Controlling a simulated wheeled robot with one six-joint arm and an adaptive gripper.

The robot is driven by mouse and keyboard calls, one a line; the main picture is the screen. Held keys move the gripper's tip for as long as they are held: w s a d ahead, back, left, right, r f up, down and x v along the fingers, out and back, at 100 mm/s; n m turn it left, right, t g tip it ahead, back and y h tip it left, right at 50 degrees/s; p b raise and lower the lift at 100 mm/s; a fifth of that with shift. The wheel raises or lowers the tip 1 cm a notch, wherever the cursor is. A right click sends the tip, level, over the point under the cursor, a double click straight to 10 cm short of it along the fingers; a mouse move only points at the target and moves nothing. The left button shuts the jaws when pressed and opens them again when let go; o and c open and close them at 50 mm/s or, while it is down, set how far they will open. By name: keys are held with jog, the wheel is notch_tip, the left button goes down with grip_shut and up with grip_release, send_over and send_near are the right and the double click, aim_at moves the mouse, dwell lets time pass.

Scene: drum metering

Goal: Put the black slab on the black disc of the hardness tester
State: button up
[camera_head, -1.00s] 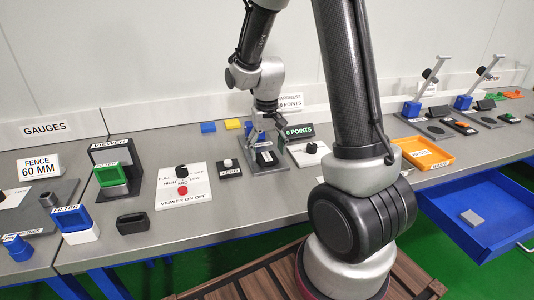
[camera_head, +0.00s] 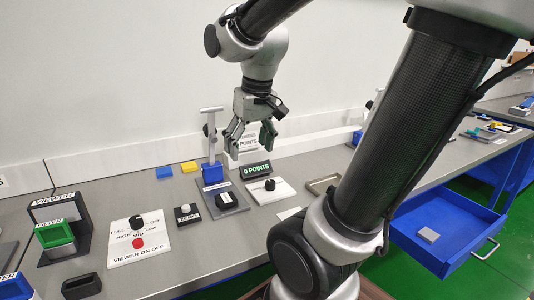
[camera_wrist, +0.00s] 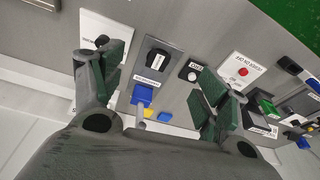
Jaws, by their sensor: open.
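The hardness tester (camera_head: 212,172) has a blue body, an upright post with a cross handle and a dark grey base plate. A small black block with a white label, which looks like the black slab (camera_head: 228,201), sits on that base plate. The black disc cannot be told apart under or around it. In the wrist view the black block (camera_wrist: 158,60) shows on the plate between my fingers. My gripper (camera_head: 252,148) is open and empty, with its fingers pointing down, above and slightly right of the tester.
A display (camera_head: 257,170) reads 0 POINTS, beside a white panel with a black knob (camera_head: 270,185). A small ZERO button box (camera_head: 187,213) and the viewer panel (camera_head: 139,238) stand left. Blue and yellow blocks lie behind. An open blue drawer (camera_head: 440,228) juts out at right.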

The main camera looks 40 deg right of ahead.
jog(key=s+n+t, duration=0.1)
jog(key=s, duration=0.7)
jog(key=shift+d+r+t, duration=0.2)
jog(key=shift+r+t, duration=0.1)
jog(key=shift+r, duration=0.1)
